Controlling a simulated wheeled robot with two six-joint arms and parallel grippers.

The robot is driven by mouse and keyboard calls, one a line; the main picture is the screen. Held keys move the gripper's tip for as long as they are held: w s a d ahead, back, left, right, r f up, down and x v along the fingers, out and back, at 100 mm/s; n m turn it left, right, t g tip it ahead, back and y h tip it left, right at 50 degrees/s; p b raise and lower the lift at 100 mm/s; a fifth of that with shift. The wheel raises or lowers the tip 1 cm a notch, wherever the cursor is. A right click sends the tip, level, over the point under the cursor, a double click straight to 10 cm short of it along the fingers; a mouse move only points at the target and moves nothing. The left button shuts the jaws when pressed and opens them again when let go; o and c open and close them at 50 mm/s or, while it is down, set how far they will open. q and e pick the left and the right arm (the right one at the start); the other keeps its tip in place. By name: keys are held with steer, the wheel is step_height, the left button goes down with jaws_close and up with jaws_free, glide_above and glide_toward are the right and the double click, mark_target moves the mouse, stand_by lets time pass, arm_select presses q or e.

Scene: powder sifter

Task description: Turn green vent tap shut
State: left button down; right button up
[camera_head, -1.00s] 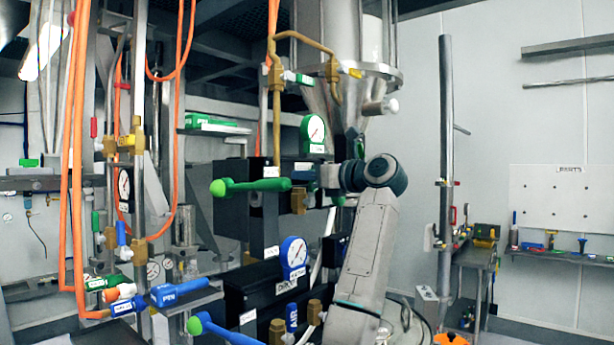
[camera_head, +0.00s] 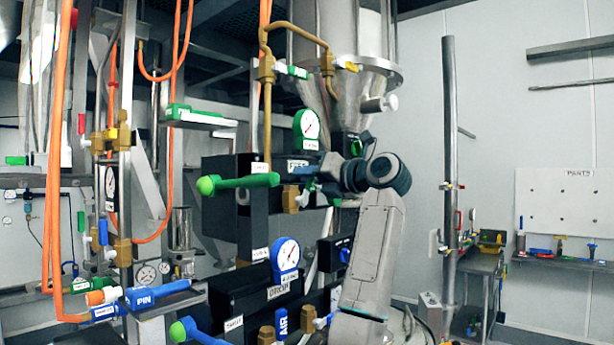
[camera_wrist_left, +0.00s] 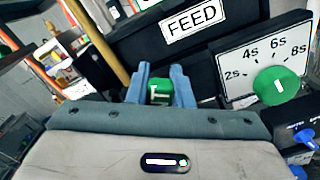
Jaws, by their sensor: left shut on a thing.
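The green tap handle (camera_wrist_left: 160,92) shows small in the left wrist view, with a white letter on its face. It sits between the two blue fingers of my left gripper (camera_wrist_left: 160,82), which is shut on it just below the FEED label (camera_wrist_left: 194,22). In the head view my left gripper (camera_head: 309,177) is at the front of the dark FEED box, seen from the side. The tap itself is hard to make out there, and how far it is turned cannot be told.
A long green ball-ended lever (camera_head: 238,182) sticks out left of my gripper. A green-rimmed gauge (camera_head: 307,124) is above and a blue-rimmed gauge (camera_head: 286,255) below. A dial with a green knob (camera_wrist_left: 278,86) is close right of my fingers. Orange hoses (camera_head: 57,170) hang at left.

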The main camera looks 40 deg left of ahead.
mark_target(317, 199)
arm_select(q)
steer(key=m, duration=0.1)
steer(key=w+f+m, duration=0.1)
steer(key=m, duration=0.2)
steer(key=shift+w+d+f+m, duration=0.1)
steer(key=shift+w+f+m, duration=0.2)
steer(key=shift+w, duration=0.1)
steer(key=shift+w+f+m, duration=0.2)
steer(key=shift+f+m, duration=0.4)
steer(key=shift+m, duration=0.65)
steer(key=shift+w+f+m, duration=0.2)
steer(key=shift+f+m, duration=0.45)
steer(key=shift+m, duration=0.55)
steer(key=shift+w+f+m, duration=0.2)
steer(key=shift+f+m, duration=0.4)
steer(key=shift+m, duration=0.65)
arm_select(e)
steer(key=shift+s, duration=0.35)
arm_select(q)
steer(key=c, duration=1.3)
jaws_free()
steer(key=shift+d, duration=0.15)
arm_select(e)
steer(key=shift+d, duration=0.1)
